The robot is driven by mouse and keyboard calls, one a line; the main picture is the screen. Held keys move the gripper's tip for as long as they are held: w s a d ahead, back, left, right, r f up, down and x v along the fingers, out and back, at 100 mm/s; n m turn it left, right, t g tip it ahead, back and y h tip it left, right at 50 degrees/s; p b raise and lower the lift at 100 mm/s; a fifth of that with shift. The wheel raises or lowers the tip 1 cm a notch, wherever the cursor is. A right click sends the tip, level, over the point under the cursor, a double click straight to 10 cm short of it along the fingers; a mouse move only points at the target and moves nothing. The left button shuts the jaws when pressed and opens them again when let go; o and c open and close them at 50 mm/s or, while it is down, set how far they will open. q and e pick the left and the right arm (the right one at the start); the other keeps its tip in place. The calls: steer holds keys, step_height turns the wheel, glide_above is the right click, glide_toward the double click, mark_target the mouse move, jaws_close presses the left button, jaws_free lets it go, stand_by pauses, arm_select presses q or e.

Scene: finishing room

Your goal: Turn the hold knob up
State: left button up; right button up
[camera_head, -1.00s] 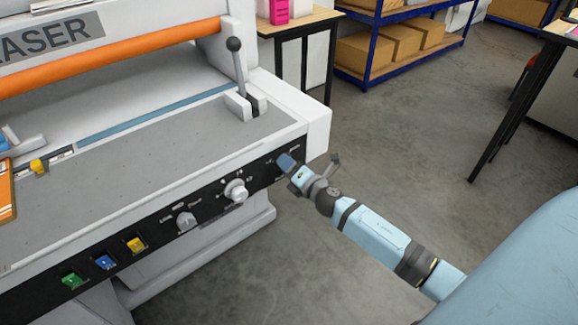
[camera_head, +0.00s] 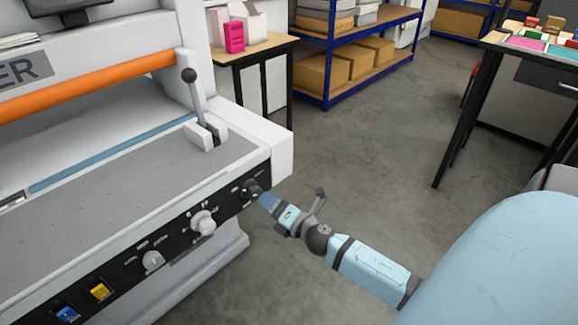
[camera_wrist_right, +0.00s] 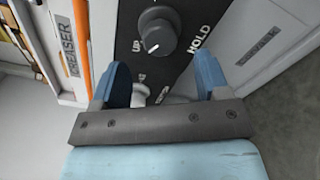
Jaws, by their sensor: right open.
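The hold knob (camera_head: 251,190) is a dark round knob near the right end of the black front panel of the machine. In the right wrist view the same knob (camera_wrist_right: 158,32) has a white pointer mark aimed to the lower left, with the word HOLD printed beside it and "UP" at its left. My right gripper (camera_head: 263,197) is close in front of the knob. In the wrist view its blue fingers (camera_wrist_right: 162,70) are apart, with the knob just beyond the gap between them. Nothing is held. My left gripper is out of view.
A white knob (camera_head: 203,222), a second light knob (camera_head: 152,261), a yellow button (camera_head: 100,291) and a blue button (camera_head: 67,314) run leftward along the panel. A black-balled lever (camera_head: 196,105) stands on the machine top. Open floor (camera_head: 340,140) lies to the right.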

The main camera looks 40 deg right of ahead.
steer(key=s, duration=0.6)
steer(key=shift+s+d, duration=0.3)
steer(key=shift+s, duration=0.1)
